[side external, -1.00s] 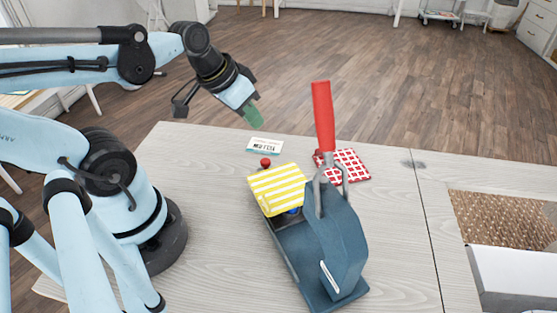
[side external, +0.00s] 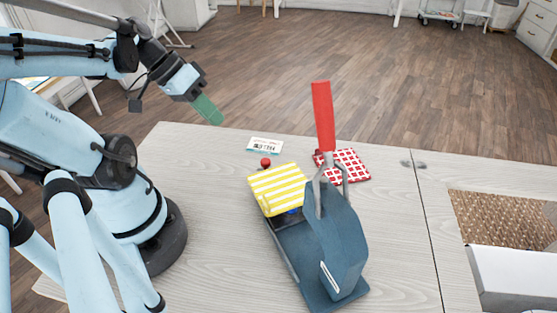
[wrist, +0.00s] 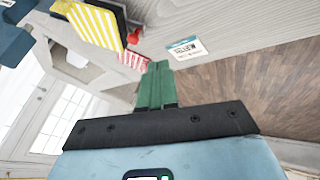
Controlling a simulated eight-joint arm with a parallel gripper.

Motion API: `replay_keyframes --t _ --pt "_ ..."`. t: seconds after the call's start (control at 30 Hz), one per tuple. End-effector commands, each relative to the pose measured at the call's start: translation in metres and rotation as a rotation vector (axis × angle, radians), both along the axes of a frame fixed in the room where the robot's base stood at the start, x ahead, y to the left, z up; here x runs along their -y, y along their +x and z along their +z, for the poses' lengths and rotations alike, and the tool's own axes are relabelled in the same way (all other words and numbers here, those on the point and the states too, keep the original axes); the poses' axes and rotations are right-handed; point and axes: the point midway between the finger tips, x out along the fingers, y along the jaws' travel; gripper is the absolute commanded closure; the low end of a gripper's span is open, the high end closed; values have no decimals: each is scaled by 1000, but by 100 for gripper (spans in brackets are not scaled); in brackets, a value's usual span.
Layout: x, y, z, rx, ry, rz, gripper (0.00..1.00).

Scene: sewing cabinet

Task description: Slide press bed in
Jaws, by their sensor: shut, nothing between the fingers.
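The press (side external: 340,235) is a dark blue machine on the light wood table, with an upright red lever (side external: 323,115). Its bed, under a yellow-and-white striped cloth (side external: 277,188), sits at the press's far left end, and a red knob (side external: 266,162) sticks up just behind the cloth. The cloth hides most of the bed. In the wrist view the striped cloth (wrist: 92,22) and red knob (wrist: 134,38) are at the upper left. My gripper (side external: 212,113) has green fingers, shut and empty, raised above the table's far left edge, apart from the press. Its fingers also show in the wrist view (wrist: 157,85).
A small white printed card (side external: 265,146) lies behind the knob. A red-and-white checked cloth (side external: 349,165) lies behind the lever. A recess with a woven brown bottom (side external: 505,230) and a white box (side external: 515,275) are at right. The table left of the press is clear.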

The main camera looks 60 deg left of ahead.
Motion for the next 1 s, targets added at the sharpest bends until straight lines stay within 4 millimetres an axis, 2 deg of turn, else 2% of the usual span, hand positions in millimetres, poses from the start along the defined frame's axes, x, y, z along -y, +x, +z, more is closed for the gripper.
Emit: replay_keyframes --t 0.3,0.87,1.0 --pt "12 16 -29 0 1 -2 100" --pt "26 39 -68 -1 2 -2 100" --pt "43 43 -72 -2 2 -6 100"
